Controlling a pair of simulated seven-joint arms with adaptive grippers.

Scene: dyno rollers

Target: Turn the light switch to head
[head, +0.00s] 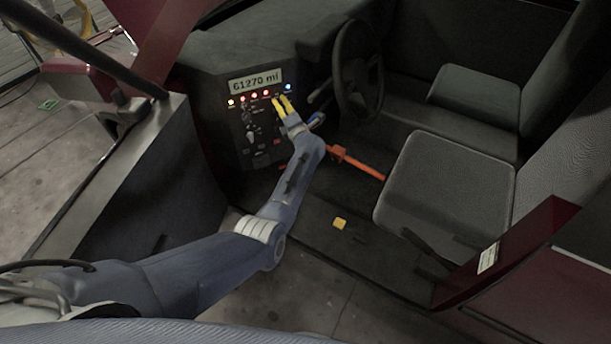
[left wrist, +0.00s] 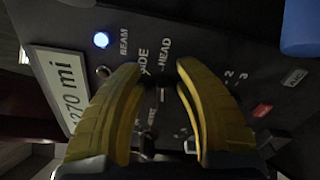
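The dashboard panel (head: 240,120) is dark, with a mileage display and a row of small lights. In the left wrist view, the printed HEAD label (left wrist: 165,60) and SIDE label (left wrist: 142,62) show just beyond my fingertips. The light switch itself is dark and hard to make out between the fingers; I cannot tell which way it points or whether a finger touches it. My left gripper (head: 283,102) has its yellow fingers at the panel, below the row of lights. In the left wrist view the fingers (left wrist: 159,67) are apart with a gap between them. My right gripper is not in view.
A lit blue lamp (left wrist: 101,40) sits by the BEAM label. Other dark knobs (head: 248,125) and a red button (left wrist: 262,110) are on the panel. The steering wheel (head: 342,75) is to the right. An orange lever (head: 358,164) and a seat (head: 445,185) lie right of my arm.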

